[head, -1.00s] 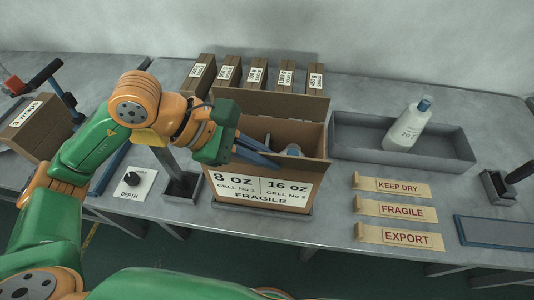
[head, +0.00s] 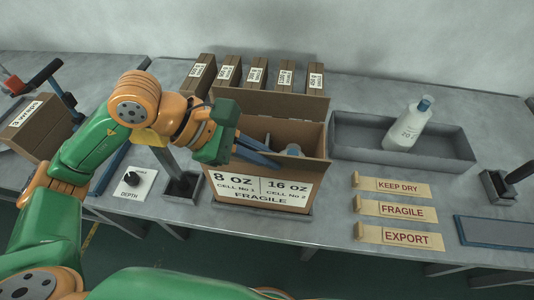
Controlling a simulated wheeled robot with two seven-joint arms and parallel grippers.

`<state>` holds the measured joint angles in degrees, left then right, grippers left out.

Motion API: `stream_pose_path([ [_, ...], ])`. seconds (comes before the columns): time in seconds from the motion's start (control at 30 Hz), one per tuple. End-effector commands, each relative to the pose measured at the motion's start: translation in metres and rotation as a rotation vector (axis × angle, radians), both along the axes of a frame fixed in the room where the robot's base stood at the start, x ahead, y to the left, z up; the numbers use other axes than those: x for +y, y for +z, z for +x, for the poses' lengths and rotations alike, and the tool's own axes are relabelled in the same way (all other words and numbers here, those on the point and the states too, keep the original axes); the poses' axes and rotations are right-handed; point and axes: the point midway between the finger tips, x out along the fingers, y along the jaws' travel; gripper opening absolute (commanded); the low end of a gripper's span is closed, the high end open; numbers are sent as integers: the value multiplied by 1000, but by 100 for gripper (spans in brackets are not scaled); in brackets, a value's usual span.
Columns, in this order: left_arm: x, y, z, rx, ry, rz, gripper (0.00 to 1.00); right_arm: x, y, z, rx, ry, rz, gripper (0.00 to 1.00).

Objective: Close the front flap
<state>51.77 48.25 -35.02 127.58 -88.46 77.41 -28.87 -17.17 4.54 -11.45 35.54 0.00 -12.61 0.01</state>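The open brown carton (head: 312,138) stands at the middle of the table, its front labelled "8 OZ", "16 OZ" and "FRAGILE". Its back flap (head: 285,103) stands up behind the opening. I cannot clearly tell the front flap from the front wall. My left gripper (head: 279,160) reaches in from the left, its two blue fingers apart over the front part of the opening. I see nothing held between them. A bottle top (head: 293,150) shows inside the carton near the fingertips, partly hidden. My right gripper is out of view.
A grey tray (head: 455,155) with a white bottle (head: 408,125) stands to the right. Labels reading KEEP DRY (head: 392,185), FRAGILE (head: 397,210) and EXPORT (head: 400,237) lie in front of it. Several narrow boxes (head: 256,73) stand behind the carton.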

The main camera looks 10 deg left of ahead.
Motion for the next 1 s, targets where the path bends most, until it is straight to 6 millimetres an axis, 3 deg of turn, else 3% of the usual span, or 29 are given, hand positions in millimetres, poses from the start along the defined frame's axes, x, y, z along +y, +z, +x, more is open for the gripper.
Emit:
stream_pose_path([
  [0.53, 0, 2, 2, 37, 0, -1, 0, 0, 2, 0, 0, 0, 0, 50],
  [1.0, -1, 2, 14, 357, 0, -3, 0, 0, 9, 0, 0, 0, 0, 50],
])
